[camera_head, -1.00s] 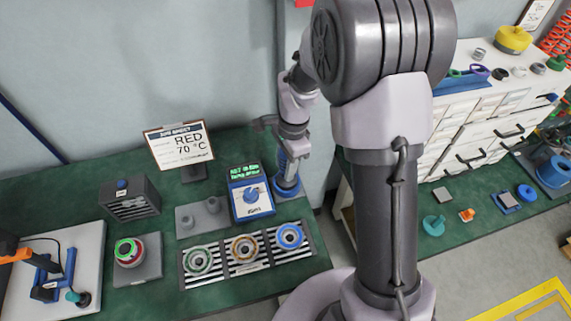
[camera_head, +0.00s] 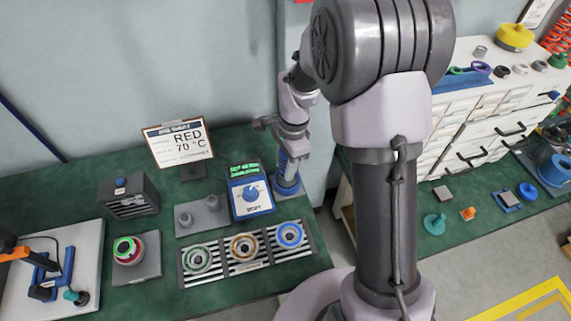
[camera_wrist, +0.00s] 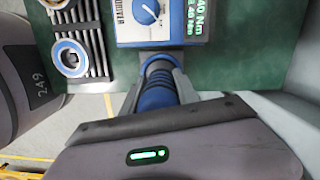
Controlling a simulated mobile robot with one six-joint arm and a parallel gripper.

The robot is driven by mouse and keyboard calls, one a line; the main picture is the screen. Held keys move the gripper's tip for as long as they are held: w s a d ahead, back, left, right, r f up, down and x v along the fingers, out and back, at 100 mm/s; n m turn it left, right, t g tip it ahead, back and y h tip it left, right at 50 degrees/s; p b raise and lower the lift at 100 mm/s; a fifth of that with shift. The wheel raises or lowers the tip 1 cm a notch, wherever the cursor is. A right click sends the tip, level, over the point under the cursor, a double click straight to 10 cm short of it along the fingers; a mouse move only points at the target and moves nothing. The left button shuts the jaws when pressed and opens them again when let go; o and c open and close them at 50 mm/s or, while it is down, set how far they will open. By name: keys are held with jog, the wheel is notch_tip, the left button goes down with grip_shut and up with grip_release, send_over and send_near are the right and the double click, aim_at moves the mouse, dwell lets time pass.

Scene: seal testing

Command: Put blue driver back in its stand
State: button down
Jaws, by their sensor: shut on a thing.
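The blue driver (camera_head: 285,168) is upright at the right end of the green bench, beside the blue torque tester. My gripper (camera_head: 289,152) is above it with its fingers around its upper part. In the wrist view my gripper (camera_wrist: 160,90) is shut on the driver (camera_wrist: 158,86), one finger on each side of the ribbed blue body. The driver's lower end meets a round blue-and-grey base (camera_head: 287,187), which looks like its stand. I cannot tell whether the driver is fully seated in it, as the contact is small and partly hidden.
The torque tester (camera_head: 250,194) stands close to the left of the driver. A striped tray (camera_head: 215,278) with several ring seals lies in front. A wall is right behind the driver, and the bench's right edge is near. A white drawer cabinet (camera_head: 480,125) stands to the right.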

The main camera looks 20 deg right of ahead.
jog(key=c, duration=0.8)
grip_release()
jog(key=shift+c, duration=0.2)
notch_tip(320, 180, up, 9)
jog(key=p, duration=0.7)
jog(key=shift+r, duration=0.15)
jog(key=shift+f, duration=0.2)
